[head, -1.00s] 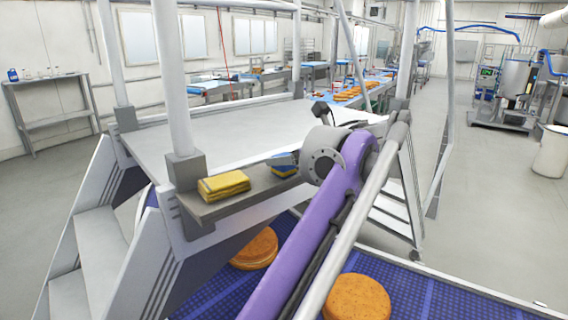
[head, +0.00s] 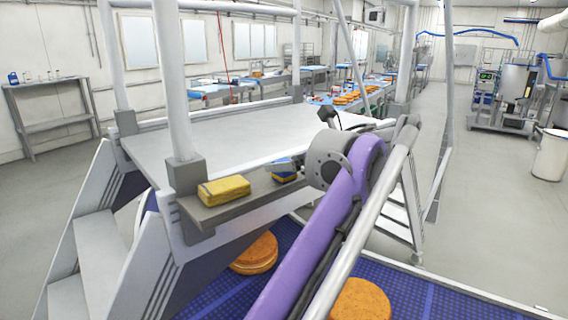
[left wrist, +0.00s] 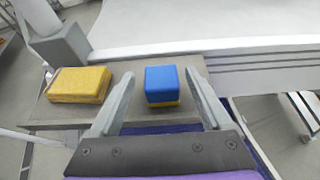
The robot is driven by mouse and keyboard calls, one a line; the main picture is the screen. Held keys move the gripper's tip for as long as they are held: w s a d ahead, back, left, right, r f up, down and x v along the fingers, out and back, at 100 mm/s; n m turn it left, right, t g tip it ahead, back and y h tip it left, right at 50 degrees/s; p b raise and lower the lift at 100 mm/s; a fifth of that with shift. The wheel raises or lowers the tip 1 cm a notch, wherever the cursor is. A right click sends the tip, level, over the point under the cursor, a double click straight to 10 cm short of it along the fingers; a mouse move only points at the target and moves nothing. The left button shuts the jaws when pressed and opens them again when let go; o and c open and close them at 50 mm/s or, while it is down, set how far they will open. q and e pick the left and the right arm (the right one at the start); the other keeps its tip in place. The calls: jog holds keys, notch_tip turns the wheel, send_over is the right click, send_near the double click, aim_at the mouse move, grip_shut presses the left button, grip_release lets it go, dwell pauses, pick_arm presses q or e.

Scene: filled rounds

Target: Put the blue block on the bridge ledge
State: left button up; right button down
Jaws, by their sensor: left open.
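The blue block (left wrist: 161,80) sits on the grey ledge (left wrist: 60,112) at the side of the bridge platform, with a yellow layer under its blue top; I cannot tell whether that layer is part of it. In the head view the block (head: 285,178) is partly hidden by my gripper. My left gripper (left wrist: 159,73) is open, with one finger on each side of the block and gaps showing on both sides. The ledge (head: 208,214) also shows in the head view. My right gripper is not in view.
A yellow block (head: 224,190) lies on the ledge to the left, near a railing post (head: 177,90). The white platform (head: 215,145) lies behind the ledge. Below is a blue conveyor (head: 400,288) with round orange-brown cakes (head: 358,300).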

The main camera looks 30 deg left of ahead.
pick_arm(q)
jog(key=v, duration=1)
jog(key=shift+s+d+p, duration=0.15)
jog(key=shift+d+p, duration=0.1)
jog(key=shift+p, duration=0.1)
jog(key=shift+r, duration=0.1)
jog(key=s+f+n+h, duration=0.4)
jog(key=s+f+n, duration=0.3)
jog(key=f, duration=0.8)
jog(key=s+d+f+n+h, duration=0.1)
jog(key=s+f+n+h, duration=0.3)
jog(key=f, duration=1)
jog(key=s+d+f+n+h, duration=0.1)
jog(key=s+f+n+h, duration=0.3)
jog(key=s+f+n, duration=0.7)
jog(key=shift+s+f+t+h, duration=0.15)
jog(key=shift+s+f+t, duration=0.1)
jog(key=shift+f, duration=0.9)
jog(key=shift+s+f+t+h, duration=0.15)
jog(key=shift+s+f, duration=0.05)
jog(key=shift+f, duration=0.95)
